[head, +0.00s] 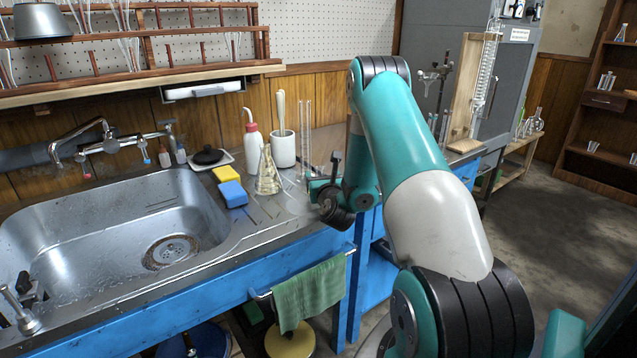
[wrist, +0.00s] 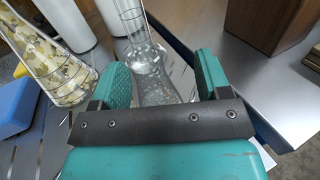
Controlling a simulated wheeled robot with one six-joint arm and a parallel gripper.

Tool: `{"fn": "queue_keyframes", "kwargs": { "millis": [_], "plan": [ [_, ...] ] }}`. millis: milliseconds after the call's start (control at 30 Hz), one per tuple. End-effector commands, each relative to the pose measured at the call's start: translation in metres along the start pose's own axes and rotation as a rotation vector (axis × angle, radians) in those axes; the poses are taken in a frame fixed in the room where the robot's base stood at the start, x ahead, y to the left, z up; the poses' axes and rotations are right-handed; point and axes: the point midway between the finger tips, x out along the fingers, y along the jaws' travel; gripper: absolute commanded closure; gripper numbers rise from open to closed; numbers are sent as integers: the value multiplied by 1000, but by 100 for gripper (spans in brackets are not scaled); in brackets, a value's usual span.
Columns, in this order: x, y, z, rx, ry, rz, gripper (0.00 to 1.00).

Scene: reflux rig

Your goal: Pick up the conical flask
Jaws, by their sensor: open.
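The conical flask (head: 268,174) is clear glass and stands upright on the steel counter, right of the sponges. In the wrist view the flask (wrist: 52,68) is at the left, outside my left finger, with yellowish patches showing in its glass. My gripper (head: 322,192) is low over the counter, to the right of the flask. In the wrist view my gripper (wrist: 163,74) is open. A tall clear glass vessel (wrist: 145,58) shows in line with the gap between the fingers. Its lower part is partly hidden, and I cannot tell whether it is between the fingers or beyond them.
A blue sponge (head: 232,194) and a yellow sponge (head: 226,173) lie left of the flask. Behind it stand a red-and-white wash bottle (head: 252,143), a white pot (head: 283,149) and tall glass cylinders (head: 306,130). The sink (head: 110,225) is at the left.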

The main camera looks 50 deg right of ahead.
Motion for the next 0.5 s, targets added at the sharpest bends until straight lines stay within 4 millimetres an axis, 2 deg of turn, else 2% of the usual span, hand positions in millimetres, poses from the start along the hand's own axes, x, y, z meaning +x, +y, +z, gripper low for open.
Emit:
{"fn": "queue_keyframes", "kwargs": {
  "millis": [67, 200, 300, 500],
  "plan": [
    [-1, 4, -1, 2, 1, 5, 30],
    [-1, 6, -1, 1, 1, 7, 62],
    [-1, 5, -1, 1, 1, 7, 82],
    [-1, 4, 0, 1, 0, 5, 82]
  ]
}}
